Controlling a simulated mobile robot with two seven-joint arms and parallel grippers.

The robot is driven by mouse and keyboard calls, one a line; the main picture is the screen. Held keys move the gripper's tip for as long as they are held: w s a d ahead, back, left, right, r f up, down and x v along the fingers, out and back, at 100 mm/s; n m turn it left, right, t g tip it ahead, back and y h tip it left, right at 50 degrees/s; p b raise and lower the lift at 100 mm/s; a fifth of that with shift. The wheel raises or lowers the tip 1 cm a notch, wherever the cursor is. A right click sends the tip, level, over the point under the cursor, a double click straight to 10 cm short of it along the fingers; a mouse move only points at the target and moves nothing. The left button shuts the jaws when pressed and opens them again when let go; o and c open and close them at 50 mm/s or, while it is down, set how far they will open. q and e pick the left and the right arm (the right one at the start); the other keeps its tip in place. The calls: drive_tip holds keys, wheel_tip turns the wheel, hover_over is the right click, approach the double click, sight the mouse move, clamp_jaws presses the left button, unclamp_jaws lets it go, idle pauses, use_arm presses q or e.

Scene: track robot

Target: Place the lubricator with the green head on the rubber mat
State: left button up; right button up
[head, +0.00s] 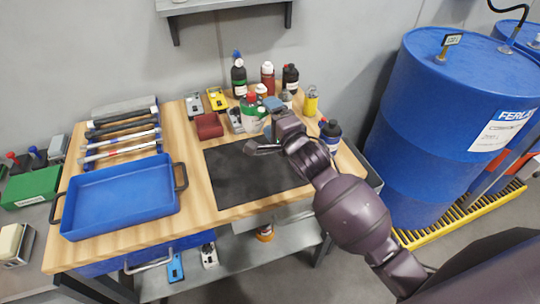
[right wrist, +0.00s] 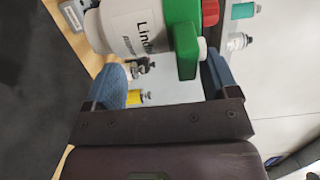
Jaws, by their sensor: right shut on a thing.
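The lubricator with the green head has a white body with a printed label and a red cap. In the right wrist view its white body (right wrist: 130,25) and green head (right wrist: 182,40) lie between the fingers of my right gripper (right wrist: 160,78). In the head view the lubricator (head: 250,113) stands just behind the mat, and my right gripper (head: 262,126) is shut on it. Whether its base touches the table is unclear. The black rubber mat (head: 240,178) lies flat and empty on the wooden table. My left gripper is out of view.
Several bottles, including a black one with a blue cap (head: 239,76), stand behind the lubricator. A dark red box (head: 208,126) sits left of it. A dark bottle (head: 330,134) stands right of my gripper. A blue tray (head: 122,200) fills the table's left side.

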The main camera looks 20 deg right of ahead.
wheel_tip(320, 180, down, 9)
drive_tip(key=shift+r+b, duration=0.1)
drive_tip(key=shift+b, duration=0.6)
wheel_tip(320, 180, down, 4)
drive_tip(key=shift+r+b, duration=0.25)
drive_tip(key=shift+b, duration=0.15)
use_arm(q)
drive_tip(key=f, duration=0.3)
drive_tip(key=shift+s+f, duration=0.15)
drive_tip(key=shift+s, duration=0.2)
use_arm(e)
drive_tip(key=shift+f, duration=0.2)
drive_tip(key=shift+f, duration=0.2)
drive_tip(key=o, duration=0.7)
drive_tip(key=shift+o, duration=0.3)
drive_tip(key=shift+r, duration=0.15)
